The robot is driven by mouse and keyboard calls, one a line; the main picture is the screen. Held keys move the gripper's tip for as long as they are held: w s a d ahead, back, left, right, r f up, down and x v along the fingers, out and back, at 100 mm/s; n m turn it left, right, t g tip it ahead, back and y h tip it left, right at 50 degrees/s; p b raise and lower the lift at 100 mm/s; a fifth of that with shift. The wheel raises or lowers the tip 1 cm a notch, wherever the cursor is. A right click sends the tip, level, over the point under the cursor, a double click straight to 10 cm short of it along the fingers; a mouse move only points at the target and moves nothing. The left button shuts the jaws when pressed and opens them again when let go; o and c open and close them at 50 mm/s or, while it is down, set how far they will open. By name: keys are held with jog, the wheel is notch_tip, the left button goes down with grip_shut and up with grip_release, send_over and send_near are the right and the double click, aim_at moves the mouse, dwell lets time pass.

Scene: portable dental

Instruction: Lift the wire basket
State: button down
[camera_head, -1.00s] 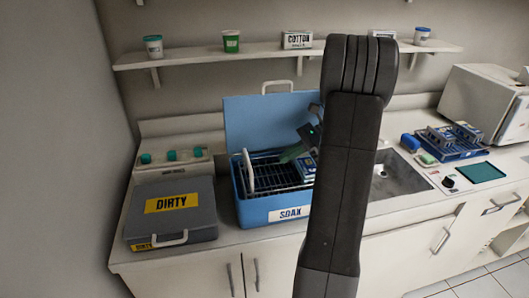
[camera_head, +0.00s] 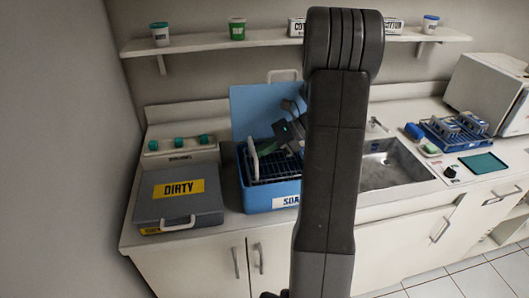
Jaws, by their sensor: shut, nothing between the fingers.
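The dark wire basket (camera_head: 277,168) sits inside the open blue SOAK box (camera_head: 262,196) on the counter. Its white handle (camera_head: 254,162) stands up at the basket's left side. My gripper (camera_head: 267,148) is over the basket, just right of the handle's top, with its green-tipped end pointing down and left. It is shut and holds nothing. Whether it touches the handle I cannot tell. My arm hides the right part of the box and basket.
A grey DIRTY case (camera_head: 178,199) stands left of the box. The box's blue lid (camera_head: 250,106) stands open behind it. A sink (camera_head: 392,165), a blue rack (camera_head: 455,136) and a green mat (camera_head: 484,163) lie to the right. A shelf (camera_head: 270,43) runs above.

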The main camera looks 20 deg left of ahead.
notch_tip(320, 180, up, 2)
jog(key=shift+a+r+p, duration=0.1)
jog(key=shift+r+p, duration=0.05)
jog(key=shift+p, duration=1.1)
jog(key=shift+w+r, duration=0.1)
jog(key=shift+w, duration=0.1)
jog(key=f, duration=0.1)
jog(key=f+b, duration=0.1)
jog(key=f, duration=0.1)
jog(key=f+b, duration=0.1)
jog(key=f, duration=0.1)
jog(key=shift+s+d, duration=0.1)
jog(key=shift+d, duration=0.3)
jog(key=b+v, duration=0.1)
jog(key=v, duration=0.9)
jog(key=shift+w, duration=0.25)
jog(key=shift+f, duration=0.15)
